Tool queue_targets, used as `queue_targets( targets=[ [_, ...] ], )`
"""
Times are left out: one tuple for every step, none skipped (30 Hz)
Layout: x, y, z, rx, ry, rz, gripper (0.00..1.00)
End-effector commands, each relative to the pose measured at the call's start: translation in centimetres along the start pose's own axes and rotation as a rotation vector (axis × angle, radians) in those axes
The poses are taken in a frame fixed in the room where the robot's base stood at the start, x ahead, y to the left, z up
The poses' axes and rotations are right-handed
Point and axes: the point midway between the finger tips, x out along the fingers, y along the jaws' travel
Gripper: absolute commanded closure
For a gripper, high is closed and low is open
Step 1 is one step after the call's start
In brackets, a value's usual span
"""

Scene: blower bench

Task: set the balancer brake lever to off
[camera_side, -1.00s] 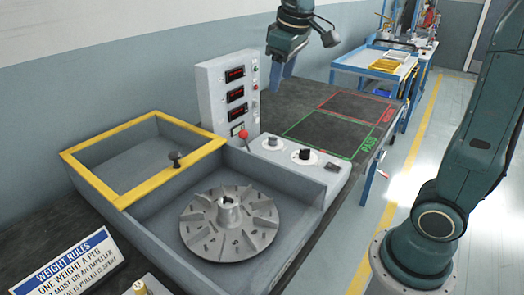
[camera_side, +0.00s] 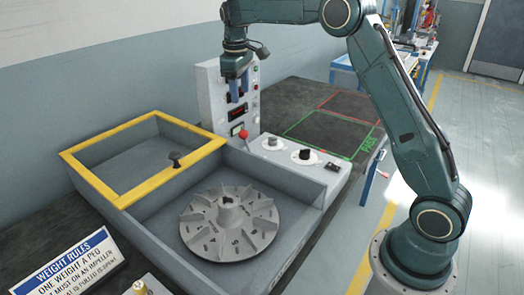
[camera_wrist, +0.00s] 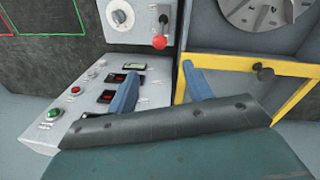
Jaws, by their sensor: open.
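The brake lever, with a red ball knob (camera_side: 243,134), stands on the balancer's ledge below the display panel. In the wrist view its red knob (camera_wrist: 160,42) shows ahead of my fingers, with a short stem on a pale plate. My gripper (camera_side: 238,97) is open and empty, pointing down in front of the display panel, above the lever and apart from it. In the wrist view my gripper's two blue fingers (camera_wrist: 162,68) are spread, and the knob lies beyond the gap between them. The lever's setting marks are too small to read.
The display panel (camera_side: 211,101) stands close behind my gripper. A white dial (camera_side: 271,143) and a black knob (camera_side: 305,154) sit right of the lever. A finned impeller (camera_side: 260,220) lies in the front bay. The yellow-framed guard (camera_side: 85,178) is at the left.

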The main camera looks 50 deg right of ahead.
Motion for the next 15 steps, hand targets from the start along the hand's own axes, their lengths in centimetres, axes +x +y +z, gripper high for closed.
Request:
queue_targets(
  targets=[
    [0.34,0.15,-0.23,-0.002,-0.004,-0.002,0.49],
    [0.48,0.19,-0.29,-0.003,-0.006,-0.003,0.49],
    [0.57,0.24,-0.36,-0.004,-0.007,-0.004,0.49],
    [0.60,0.26,-0.39,-0.004,-0.007,-0.004,0.49],
    [0.62,0.27,-0.41,-0.004,-0.007,-0.004,0.49],
    [0.62,0.28,-0.42,-0.005,-0.007,-0.004,0.49],
    [0.62,0.28,-0.42,-0.005,-0.007,-0.004,0.49],
    [0.62,0.27,-0.41,-0.005,-0.007,-0.004,0.49],
    [0.64,0.27,-0.41,-0.005,-0.007,-0.004,0.49],
    [0.68,0.27,-0.40,-0.005,-0.007,-0.004,0.49],
    [0.73,0.27,-0.40,-0.005,-0.007,-0.004,0.49],
    [0.84,0.27,-0.40,-0.005,-0.008,-0.004,0.49],
    [0.94,0.28,-0.39,-0.005,-0.008,-0.004,0.49],
    [1.06,0.29,-0.39,-0.005,-0.008,-0.003,0.49],
    [1.25,0.30,-0.39,-0.004,-0.008,-0.003,0.49]
  ],
)
